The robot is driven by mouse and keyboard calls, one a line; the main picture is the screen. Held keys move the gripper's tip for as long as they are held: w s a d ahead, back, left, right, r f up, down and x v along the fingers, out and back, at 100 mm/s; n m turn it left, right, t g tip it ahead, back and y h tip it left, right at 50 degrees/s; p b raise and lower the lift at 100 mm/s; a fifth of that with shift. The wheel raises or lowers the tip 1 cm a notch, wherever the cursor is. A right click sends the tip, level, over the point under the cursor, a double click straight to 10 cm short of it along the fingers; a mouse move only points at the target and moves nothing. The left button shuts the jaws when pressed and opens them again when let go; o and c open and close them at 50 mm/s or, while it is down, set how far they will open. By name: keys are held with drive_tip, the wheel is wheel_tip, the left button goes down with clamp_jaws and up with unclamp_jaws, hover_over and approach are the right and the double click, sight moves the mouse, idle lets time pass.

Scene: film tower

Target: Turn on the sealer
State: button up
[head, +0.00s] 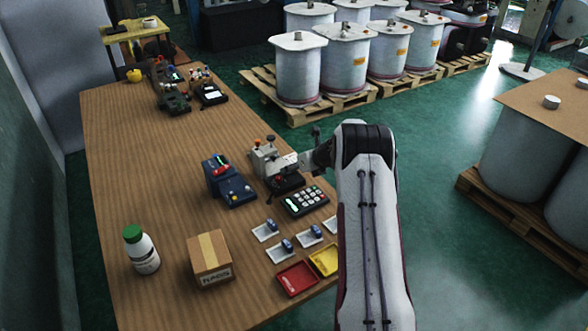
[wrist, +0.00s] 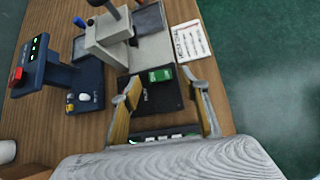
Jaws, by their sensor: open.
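No label marks the sealer, and I cannot tell which machine it is. A dark blue machine (head: 228,182) with a red part on top stands left of my gripper; in the wrist view it shows green lights on its upright (wrist: 32,62) and small knobs on its base. A grey machine (head: 262,158) with a lever stands beside it; its grey head (wrist: 108,35) is at the top of the wrist view. My gripper (wrist: 162,82) is open and empty, its fingers apart above a black plate (wrist: 142,97) bearing a green block (wrist: 160,75). In the head view the fingers are hard to make out.
A black keypad (head: 304,201) lies close to the gripper. Small white trays with blue items, a red tray (head: 297,279), a yellow tray (head: 324,262), a cardboard box (head: 210,259) and a bottle (head: 142,250) are nearer. More machines (head: 172,95) stand at the table's far end.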

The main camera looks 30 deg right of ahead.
drive_tip(key=shift+w+a+f, duration=0.1)
drive_tip(key=shift+w+f, duration=0.2)
drive_tip(key=c, duration=1.1)
drive_tip(key=shift+a+h, duration=0.15)
drive_tip(key=shift+h, duration=0.15)
drive_tip(key=shift+w+r+n+h, duration=0.1)
drive_tip(key=shift+n+h, duration=0.2)
drive_tip(key=shift+h, duration=0.1)
drive_tip(key=shift+a, duration=0.1)
